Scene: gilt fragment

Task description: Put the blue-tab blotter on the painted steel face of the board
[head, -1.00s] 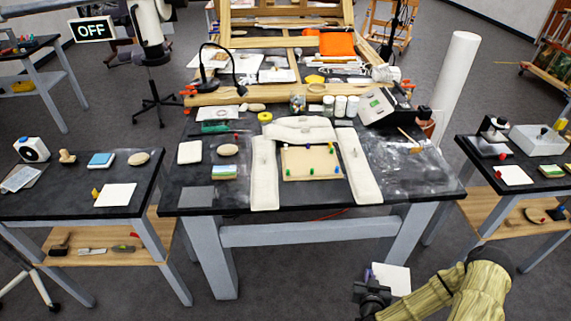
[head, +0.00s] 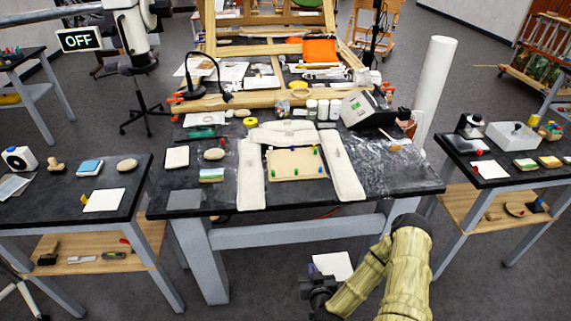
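My gripper (head: 319,287) is low at the front, in front of the main table and below its top. It appears shut on the near left edge of a white blotter (head: 336,265). A small bluish-purple tab shows at the blotter's left side; the fingertips are too small to make out clearly. A tan board (head: 296,164) with several small coloured pegs lies on the main table, with white padded bolsters at its left, right and back. Which part is painted steel I cannot tell.
The main table's front edge (head: 300,207) and grey crossbar (head: 300,234) stand between my gripper and the board. A white sheet with a yellow peg (head: 104,201) lies on the left table, one with a red peg (head: 491,171) on the right table. Clear plastic film (head: 395,168) covers the table's right part.

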